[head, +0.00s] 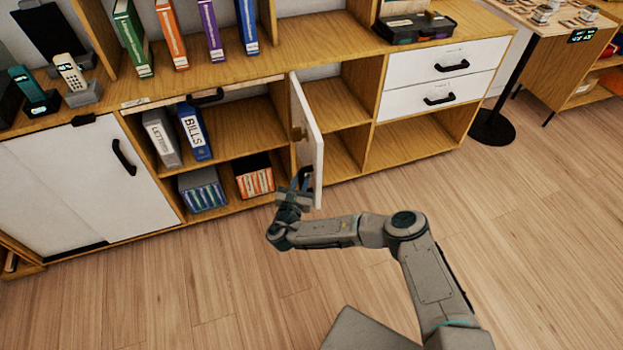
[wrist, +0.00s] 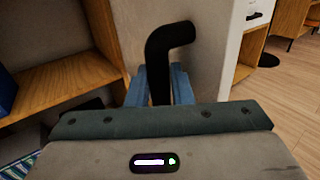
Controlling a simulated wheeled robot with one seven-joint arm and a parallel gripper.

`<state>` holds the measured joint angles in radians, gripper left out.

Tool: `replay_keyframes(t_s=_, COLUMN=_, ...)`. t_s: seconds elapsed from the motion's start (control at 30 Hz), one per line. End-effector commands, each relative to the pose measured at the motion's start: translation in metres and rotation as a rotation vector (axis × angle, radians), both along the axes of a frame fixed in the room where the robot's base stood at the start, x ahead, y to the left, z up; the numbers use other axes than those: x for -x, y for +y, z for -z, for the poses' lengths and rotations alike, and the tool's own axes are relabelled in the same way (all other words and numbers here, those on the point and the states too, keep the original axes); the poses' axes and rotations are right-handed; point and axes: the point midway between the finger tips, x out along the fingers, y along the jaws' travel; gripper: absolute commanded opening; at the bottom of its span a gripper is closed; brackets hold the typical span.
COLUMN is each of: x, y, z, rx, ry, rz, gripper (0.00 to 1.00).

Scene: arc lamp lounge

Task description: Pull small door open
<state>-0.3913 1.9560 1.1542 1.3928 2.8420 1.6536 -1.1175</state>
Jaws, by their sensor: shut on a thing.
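The small door (head: 309,140) is a white panel in the middle of the wooden cabinet. It stands swung out from the cabinet front, with the shelves beside it exposed. In the wrist view the door (wrist: 200,50) fills the middle, with its black bent handle (wrist: 163,55) on it. My gripper (head: 301,180) is at the lower part of the door. Its blue fingers (wrist: 160,85) are on both sides of the handle and shut on it. The handle's lower end is hidden behind my gripper body.
A closed white door (head: 90,185) is further left. White drawers (head: 440,95) with black handles are to the right. A black lamp base (head: 491,127) stands on the floor. The wooden floor in front is clear.

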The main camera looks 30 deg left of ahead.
Motion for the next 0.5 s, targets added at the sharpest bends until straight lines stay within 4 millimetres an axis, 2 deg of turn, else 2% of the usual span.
replay_keyframes(t_s=0.03, x=-0.0032, y=0.0037, z=-0.0074, rx=-0.007, ry=-0.011, rz=0.007, gripper=0.0)
replay_keyframes(t_s=0.5, x=0.0, y=0.0094, z=-0.0082, rx=-0.008, ry=-0.013, rz=0.009, gripper=0.0)
